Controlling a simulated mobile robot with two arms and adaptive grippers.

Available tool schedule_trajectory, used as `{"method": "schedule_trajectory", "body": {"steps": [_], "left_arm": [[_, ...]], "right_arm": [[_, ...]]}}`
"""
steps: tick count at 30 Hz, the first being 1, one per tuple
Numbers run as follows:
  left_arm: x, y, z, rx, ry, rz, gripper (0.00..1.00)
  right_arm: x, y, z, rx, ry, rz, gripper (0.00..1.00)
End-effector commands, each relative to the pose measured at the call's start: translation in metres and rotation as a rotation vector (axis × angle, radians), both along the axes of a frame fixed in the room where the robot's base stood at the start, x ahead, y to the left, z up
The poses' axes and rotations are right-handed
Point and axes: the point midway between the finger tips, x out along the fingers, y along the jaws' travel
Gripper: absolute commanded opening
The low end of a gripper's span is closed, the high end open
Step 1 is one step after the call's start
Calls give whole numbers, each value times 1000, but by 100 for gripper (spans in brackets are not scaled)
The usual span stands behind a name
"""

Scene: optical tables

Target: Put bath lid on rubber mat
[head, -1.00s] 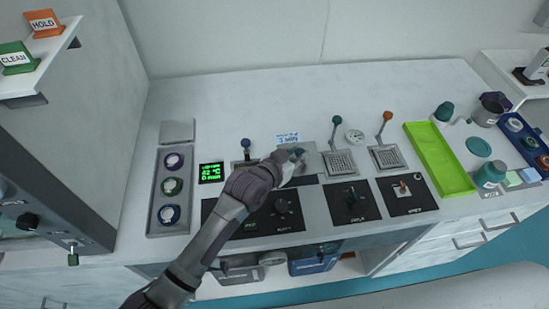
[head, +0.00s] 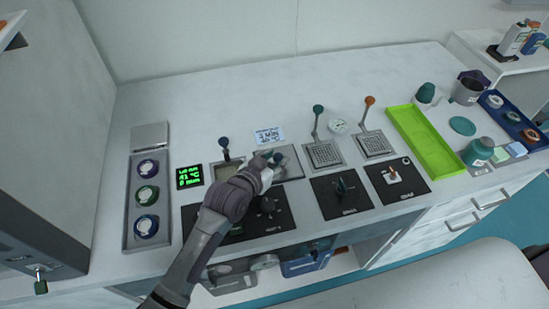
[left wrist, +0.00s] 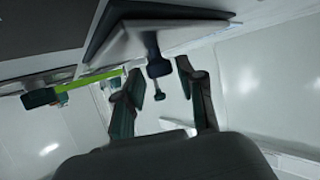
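In the left wrist view the lid (left wrist: 165,38) shows as a pale plate with a dark knob (left wrist: 156,66). My left gripper (head: 271,159) is at the lid's left side. In the left wrist view its fingers (left wrist: 160,80) are apart, with gaps beside the knob. My right gripper is not in view.
Two baths with perforated covers (head: 323,154) and upright levers stand to the right. A green tray (head: 425,142) lies beyond them. A green display (head: 189,176) and a rack with three round pieces (head: 147,200) are on the left. The back of the bench is clear.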

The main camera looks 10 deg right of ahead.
Motion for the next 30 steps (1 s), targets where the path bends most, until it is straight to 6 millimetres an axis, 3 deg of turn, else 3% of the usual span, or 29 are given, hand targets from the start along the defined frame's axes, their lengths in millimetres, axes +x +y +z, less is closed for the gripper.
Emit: {"method": "schedule_trajectory", "body": {"steps": [14, 30], "left_arm": [[-4, 5, 6, 0, -1, 1, 53], [-70, 71, 45, 0, -1, 1, 53]], "right_arm": [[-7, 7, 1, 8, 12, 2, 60], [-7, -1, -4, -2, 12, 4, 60]]}}
